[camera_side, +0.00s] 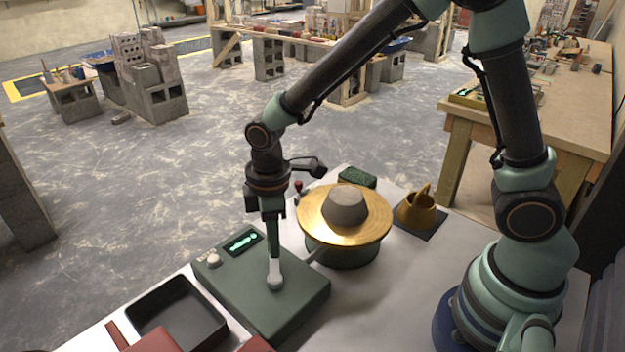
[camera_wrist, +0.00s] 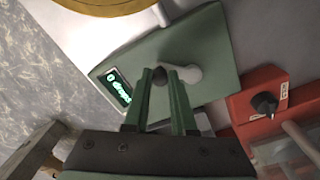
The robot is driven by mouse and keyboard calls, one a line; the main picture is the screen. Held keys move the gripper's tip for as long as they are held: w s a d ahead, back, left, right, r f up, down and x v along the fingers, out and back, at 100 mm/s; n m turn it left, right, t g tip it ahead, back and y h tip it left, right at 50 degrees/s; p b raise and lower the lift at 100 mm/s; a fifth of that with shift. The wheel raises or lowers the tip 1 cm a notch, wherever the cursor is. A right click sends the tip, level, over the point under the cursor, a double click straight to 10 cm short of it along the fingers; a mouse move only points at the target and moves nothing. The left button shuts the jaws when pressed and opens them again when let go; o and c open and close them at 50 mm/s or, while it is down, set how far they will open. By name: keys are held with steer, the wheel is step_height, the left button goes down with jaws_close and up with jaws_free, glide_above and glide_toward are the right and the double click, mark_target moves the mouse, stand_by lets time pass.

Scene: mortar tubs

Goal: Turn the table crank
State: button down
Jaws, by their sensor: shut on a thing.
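A green crank box (camera_side: 294,300) stands on the white table in the side view, in front of the turntable. Its pale crank (camera_side: 275,277) lies on top; the wrist view shows the crank arm (camera_wrist: 187,74) with a dark knob (camera_wrist: 160,76) at its left end. My gripper (camera_side: 272,254) points down at the crank, and in the wrist view its green fingers (camera_wrist: 160,84) are shut on the knob. The gold turntable (camera_side: 318,233) carries a grey lump (camera_side: 345,207) on its disc. My fingers partly hide the knob in the side view.
A lit display (camera_side: 243,242) is on the box. A black tray (camera_side: 178,314) lies to its left. A green sponge-like block (camera_side: 357,178) and a gold cup-like piece (camera_side: 419,210) stand near the turntable. A red box (camera_wrist: 255,103) is beside the crank box.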

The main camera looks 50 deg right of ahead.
steer(key=s+m, duration=0.1)
steer(key=m, duration=0.1)
steer(key=s+d+m, duration=0.1)
steer(key=m, duration=0.2)
steer(key=shift+s+d+m, duration=0.1)
steer(key=shift+s+m, duration=0.05)
steer(key=shift+m, duration=0.15)
steer(key=shift+s+d+m+g, duration=0.1)
steer(key=shift+s+m+g, duration=0.3)
steer(key=shift+m, duration=0.8)
steer(key=shift+s+m, duration=0.55)
steer(key=shift+m, duration=0.75)
steer(key=c, duration=0.7)
jaws_free()
steer(key=shift+c, duration=0.2)
step_height(320, 180, up, 12)
